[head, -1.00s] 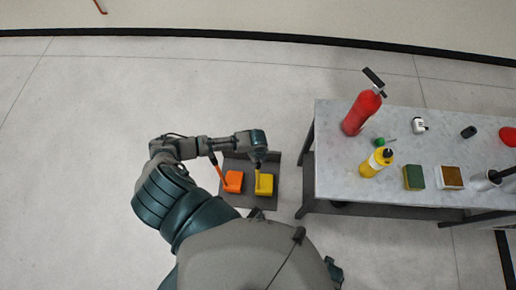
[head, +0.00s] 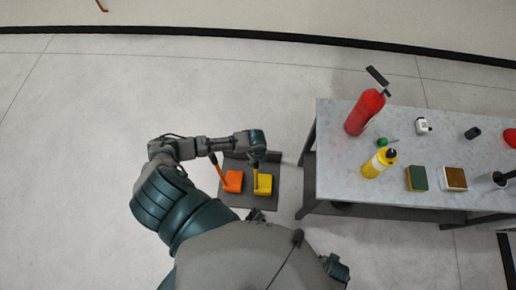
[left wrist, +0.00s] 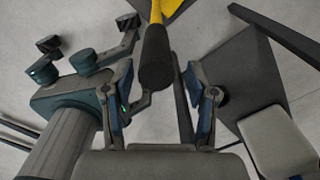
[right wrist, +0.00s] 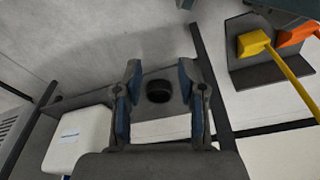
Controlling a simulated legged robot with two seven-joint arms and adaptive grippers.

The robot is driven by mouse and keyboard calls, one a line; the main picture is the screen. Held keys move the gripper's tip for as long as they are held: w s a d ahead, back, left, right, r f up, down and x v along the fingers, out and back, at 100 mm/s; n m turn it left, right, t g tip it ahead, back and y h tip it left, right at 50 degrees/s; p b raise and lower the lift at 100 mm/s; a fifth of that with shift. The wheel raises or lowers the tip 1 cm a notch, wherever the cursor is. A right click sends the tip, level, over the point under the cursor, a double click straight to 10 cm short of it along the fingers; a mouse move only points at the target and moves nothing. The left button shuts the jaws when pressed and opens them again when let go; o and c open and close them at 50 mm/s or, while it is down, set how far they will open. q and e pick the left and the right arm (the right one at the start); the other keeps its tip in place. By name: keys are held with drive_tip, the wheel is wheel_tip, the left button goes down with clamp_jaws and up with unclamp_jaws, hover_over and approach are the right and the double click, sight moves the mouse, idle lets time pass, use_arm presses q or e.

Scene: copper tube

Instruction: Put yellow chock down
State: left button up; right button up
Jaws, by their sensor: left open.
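The yellow chock (head: 265,188) stands on a dark grey holder (head: 262,203) on the floor, to the right of the orange chock (head: 234,181). In the left wrist view, its handle with a dark grip (left wrist: 155,58) rises between the two fingers of my left gripper (left wrist: 158,75). Those fingers are spread, with a gap on both sides of the grip. In the head view my left gripper (head: 256,152) is above the yellow chock. The right wrist view shows the yellow chock (right wrist: 253,43) at upper right. My right gripper (right wrist: 160,75) is open and empty.
A table (head: 340,185) stands right of the holder, bearing a red extinguisher (head: 365,112), a yellow bottle (head: 379,164), sponges and other items. A white box (right wrist: 78,140) shows in the right wrist view. The floor to the left is clear.

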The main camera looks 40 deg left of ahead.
use_arm(q)
drive_tip(key=shift+a, duration=0.2)
drive_tip(key=shift+a+r, duration=0.1)
drive_tip(key=shift+r, duration=0.3)
drive_tip(key=r+p, duration=0.1)
drive_tip(key=r, duration=0.2)
drive_tip(key=r+p, duration=0.1)
drive_tip(key=r, duration=0.3)
drive_tip(key=r+p, duration=0.1)
drive_tip(key=r, duration=0.2)
drive_tip(key=shift+d+r, duration=0.3)
drive_tip(key=shift+r, duration=0.1)
drive_tip(key=d+f+n+t+h, duration=0.3)
drive_tip(key=d+f+n, duration=0.5)
drive_tip(key=d+n, duration=0.1)
drive_tip(key=s+a+f+n+g+y, duration=0.1)
drive_tip(key=s+f+n, duration=0.8)
drive_tip(key=s+f, duration=1)
drive_tip(key=s+a+y, duration=0.1)
drive_tip(key=a, duration=0.1)
drive_tip(key=shift+a+n+g+y, duration=0.3)
drive_tip(key=shift+a+y, duration=0.1)
use_arm(e)
drive_tip(key=s+f, duration=0.4)
drive_tip(key=f, duration=0.2)
drive_tip(key=shift+d+f, duration=0.2)
drive_tip(key=shift+f, duration=0.05)
